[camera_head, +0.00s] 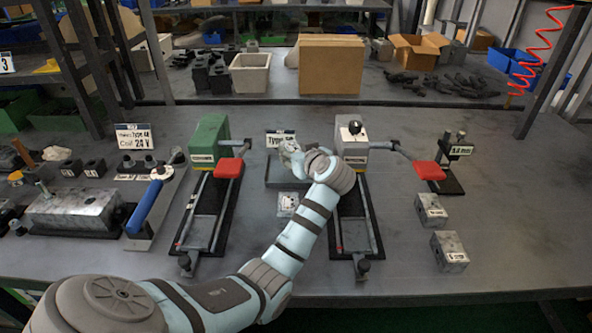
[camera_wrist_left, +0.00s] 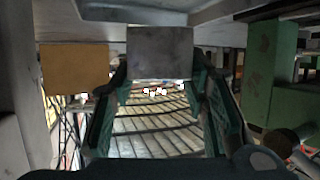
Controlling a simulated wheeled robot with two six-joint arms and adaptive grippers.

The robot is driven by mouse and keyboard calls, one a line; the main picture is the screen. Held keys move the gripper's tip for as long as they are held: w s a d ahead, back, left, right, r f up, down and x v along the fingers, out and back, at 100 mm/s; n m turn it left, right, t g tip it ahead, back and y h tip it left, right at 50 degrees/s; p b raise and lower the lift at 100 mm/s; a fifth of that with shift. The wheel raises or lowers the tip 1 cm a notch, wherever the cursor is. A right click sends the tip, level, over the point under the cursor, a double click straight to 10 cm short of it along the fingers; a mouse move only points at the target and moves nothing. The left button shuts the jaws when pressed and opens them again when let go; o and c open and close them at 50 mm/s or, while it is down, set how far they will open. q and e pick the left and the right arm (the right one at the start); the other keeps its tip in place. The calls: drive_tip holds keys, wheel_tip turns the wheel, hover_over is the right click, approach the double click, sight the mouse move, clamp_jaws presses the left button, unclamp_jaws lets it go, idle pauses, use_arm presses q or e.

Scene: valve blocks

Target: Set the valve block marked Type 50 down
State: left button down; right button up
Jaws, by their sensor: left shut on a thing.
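My left gripper (camera_head: 291,150) reaches over the middle of the bench, close to a small sign that reads Type 50 (camera_head: 281,139). In the left wrist view its two green fingers (camera_wrist_left: 160,92) are shut on a plain grey valve block (camera_wrist_left: 160,52), which sits between their tips. No marking on the side of the block facing that camera can be read. In the head view the gripper and wrist largely hide the block, and I cannot tell whether it touches anything below. A dark shallow tray (camera_head: 275,173) lies beneath the gripper. My right gripper is not in view.
A green clamp fixture (camera_head: 209,142) stands left of the gripper and a grey one (camera_head: 352,147) right of it, both with red-handled levers. Two grey blocks (camera_head: 430,210) (camera_head: 449,251) lie at the right. The bench further right is clear.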

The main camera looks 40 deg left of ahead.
use_arm(q)
wheel_tip(320, 180, down, 4)
drive_tip(key=shift+f+b, duration=0.1)
drive_tip(key=shift+b, duration=0.3)
drive_tip(key=c, duration=0.9)
unclamp_jaws()
drive_tip(key=shift+f, duration=0.1)
drive_tip(key=shift+c, duration=0.2)
drive_tip(key=shift+s+d+r, duration=0.15)
drive_tip(key=shift+d+r, duration=0.1)
drive_tip(key=shift+d, duration=0.05)
drive_tip(key=p+v, duration=0.2)
drive_tip(key=v, duration=0.9)
drive_tip(key=shift+s+d+r, duration=0.15)
drive_tip(key=shift+d, duration=0.05)
